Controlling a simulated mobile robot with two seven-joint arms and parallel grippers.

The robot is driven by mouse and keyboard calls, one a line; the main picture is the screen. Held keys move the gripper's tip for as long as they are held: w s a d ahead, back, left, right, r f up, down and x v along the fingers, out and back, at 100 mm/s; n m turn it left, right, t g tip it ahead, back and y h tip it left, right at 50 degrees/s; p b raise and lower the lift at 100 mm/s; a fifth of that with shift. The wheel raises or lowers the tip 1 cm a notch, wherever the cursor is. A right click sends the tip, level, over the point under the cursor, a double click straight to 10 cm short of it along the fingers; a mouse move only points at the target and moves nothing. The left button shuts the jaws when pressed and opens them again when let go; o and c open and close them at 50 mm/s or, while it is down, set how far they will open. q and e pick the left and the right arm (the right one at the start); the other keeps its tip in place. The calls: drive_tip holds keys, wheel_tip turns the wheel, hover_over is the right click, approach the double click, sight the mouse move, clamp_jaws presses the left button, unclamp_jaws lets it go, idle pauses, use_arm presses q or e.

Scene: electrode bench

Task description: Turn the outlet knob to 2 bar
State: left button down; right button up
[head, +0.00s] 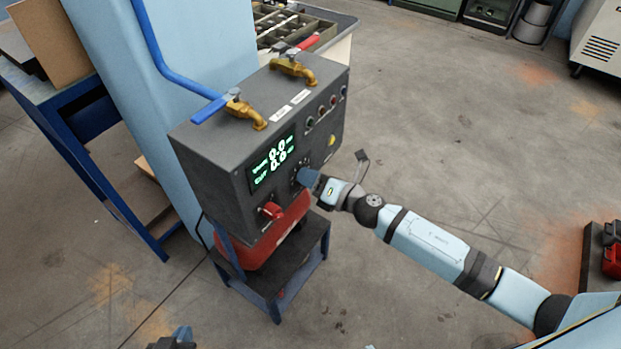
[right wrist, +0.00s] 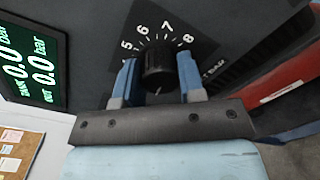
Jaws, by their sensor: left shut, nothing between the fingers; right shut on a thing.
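The outlet knob (right wrist: 157,68) is black and sits on a dial with white marks; the figures 5, 6, 7 and 8 show above it in the right wrist view. My right gripper (head: 306,177) is shut on the knob, with one blue finger on each side of it. In the head view the gripper hides the knob at the front of the dark grey box (head: 215,182). The green display (head: 273,160) reads 0.0 on both lines; the lower line is the outlet. My left gripper (head: 181,336) is shut and empty at the bottom edge, away from the box.
Two brass taps, one with a blue lever (head: 210,110) and one with a red lever (head: 305,44), stand on the box. A red handle (head: 271,210) sticks out below the display. A red tank (head: 262,250) sits beneath.

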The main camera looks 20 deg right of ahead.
use_arm(q)
drive_tip(key=shift+d, duration=0.1)
use_arm(e)
drive_tip(key=shift+f+n, duration=0.1)
drive_tip(key=shift+n, duration=0.3)
use_arm(q)
drive_tip(key=shift+s+f, duration=0.15)
drive_tip(key=shift+f, duration=0.1)
use_arm(e)
drive_tip(key=o, duration=0.9)
use_arm(q)
drive_tip(key=shift+f+b, duration=0.25)
drive_tip(key=shift+b, duration=0.95)
use_arm(e)
drive_tip(key=v, duration=1.4)
use_arm(q)
drive_tip(key=shift+f, duration=0.15)
